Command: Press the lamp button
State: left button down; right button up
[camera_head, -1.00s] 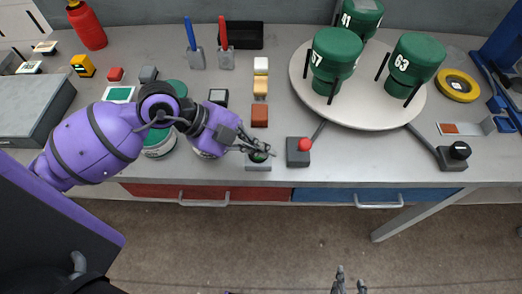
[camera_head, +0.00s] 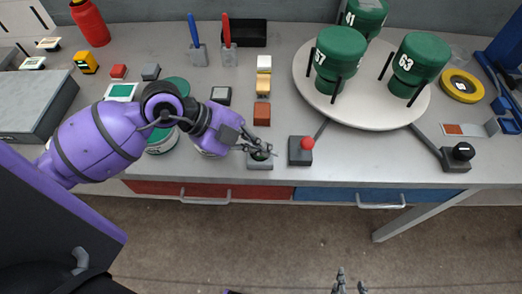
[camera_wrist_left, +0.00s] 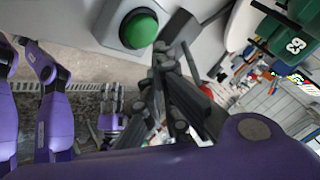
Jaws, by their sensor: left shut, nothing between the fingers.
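A green push button (camera_head: 260,156) on a small grey base sits at the table's front edge, just left of the red-knobbed box. In the left wrist view the green button (camera_wrist_left: 138,28) shows as a dome in a dark ring on its pale base. My left gripper (camera_head: 268,151) is shut and empty, its fingertips over the button in the head view and partly covering it. In the left wrist view the fingers lie just right of the button; contact cannot be told. My right gripper (camera_head: 348,283) is at the bottom of the head view, away from the table, fingers apart.
A grey box with a red knob (camera_head: 307,143) stands close right of the fingers. Coloured blocks (camera_head: 262,113) line up behind. A round turntable (camera_head: 352,116) carries green cylinders at the right. A black-knobbed control (camera_head: 461,151) is further right.

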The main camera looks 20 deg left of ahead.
jog(key=shift+a, duration=0.15)
dwell(0.3)
pick_arm(q)
jog(key=shift+f, duration=0.1)
pick_arm(e)
jog(key=shift+w+r, duration=0.1)
pick_arm(q)
jog(key=shift+f, duration=0.3)
pick_arm(e)
jog(key=shift+r, duration=0.1)
pick_arm(q)
jog(key=shift+f, duration=0.1)
pick_arm(e)
jog(key=shift+d, duration=0.2)
pick_arm(q)
jog(key=shift+f, duration=0.4)
pick_arm(e)
jog(key=shift+w+a, duration=0.1)
jog(key=shift+a, duration=0.1)
jog(key=shift+r, duration=0.1)
pick_arm(q)
jog(key=shift+r+p, duration=0.9)
jog(key=shift+p, duration=0.05)
pick_arm(e)
jog(key=shift+w+d+r+t, duration=0.15)
jog(key=shift+w+r+t, duration=0.15)
jog(key=shift+w+r, duration=0.9)
